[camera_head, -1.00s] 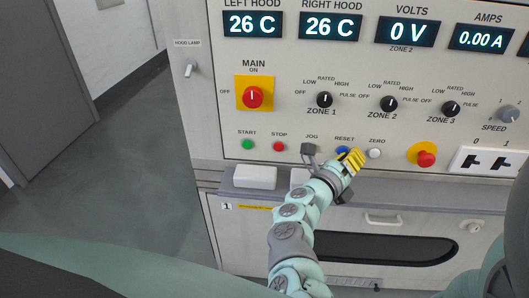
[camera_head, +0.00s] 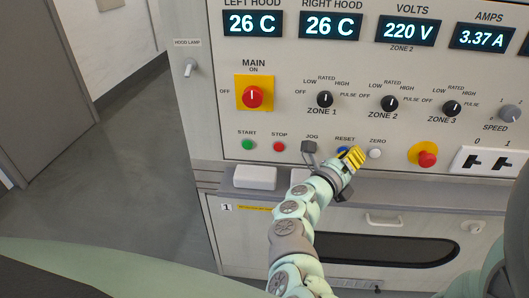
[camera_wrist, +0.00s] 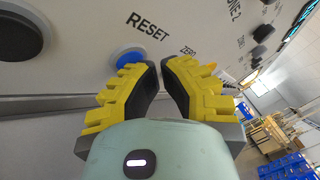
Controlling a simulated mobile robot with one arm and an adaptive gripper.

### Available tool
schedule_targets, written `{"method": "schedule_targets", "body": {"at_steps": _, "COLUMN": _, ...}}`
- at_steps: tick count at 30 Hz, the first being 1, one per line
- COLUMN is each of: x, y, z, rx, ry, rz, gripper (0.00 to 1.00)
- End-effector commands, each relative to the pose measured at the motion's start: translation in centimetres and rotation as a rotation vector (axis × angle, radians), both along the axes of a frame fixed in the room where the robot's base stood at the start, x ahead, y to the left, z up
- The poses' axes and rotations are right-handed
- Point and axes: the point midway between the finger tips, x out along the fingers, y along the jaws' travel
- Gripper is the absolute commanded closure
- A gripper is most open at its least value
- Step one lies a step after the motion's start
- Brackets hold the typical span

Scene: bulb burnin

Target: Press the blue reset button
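The blue reset button (camera_head: 342,151) is on the panel under the RESET label, largely hidden behind my fingers in the head view. My gripper (camera_head: 355,158) is at the panel, between the RESET and ZERO buttons. Its yellow fingers come together at the tips in the wrist view (camera_wrist: 160,64), with nothing seen between them. The left finger overlaps the button's lower edge in that view; I cannot tell whether they touch.
The white zero button (camera_head: 375,153) is just right of my gripper. The grey jog switch (camera_head: 309,147) is at left, and a red knob on yellow (camera_head: 427,159) is farther right. The displays read 220 V (camera_head: 408,31) and 3.37 A (camera_head: 482,39). A ledge (camera_head: 400,174) runs below the panel.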

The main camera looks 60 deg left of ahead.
Motion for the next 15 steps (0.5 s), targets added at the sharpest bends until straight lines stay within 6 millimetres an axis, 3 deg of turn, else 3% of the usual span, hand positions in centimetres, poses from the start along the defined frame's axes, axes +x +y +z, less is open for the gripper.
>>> {"method": "schedule_targets", "body": {"at_steps": 15, "x": -0.89, "y": -0.92, "z": -0.1, "rx": 0.001, "ry": 0.002, "rz": 0.001, "gripper": 1.0}}
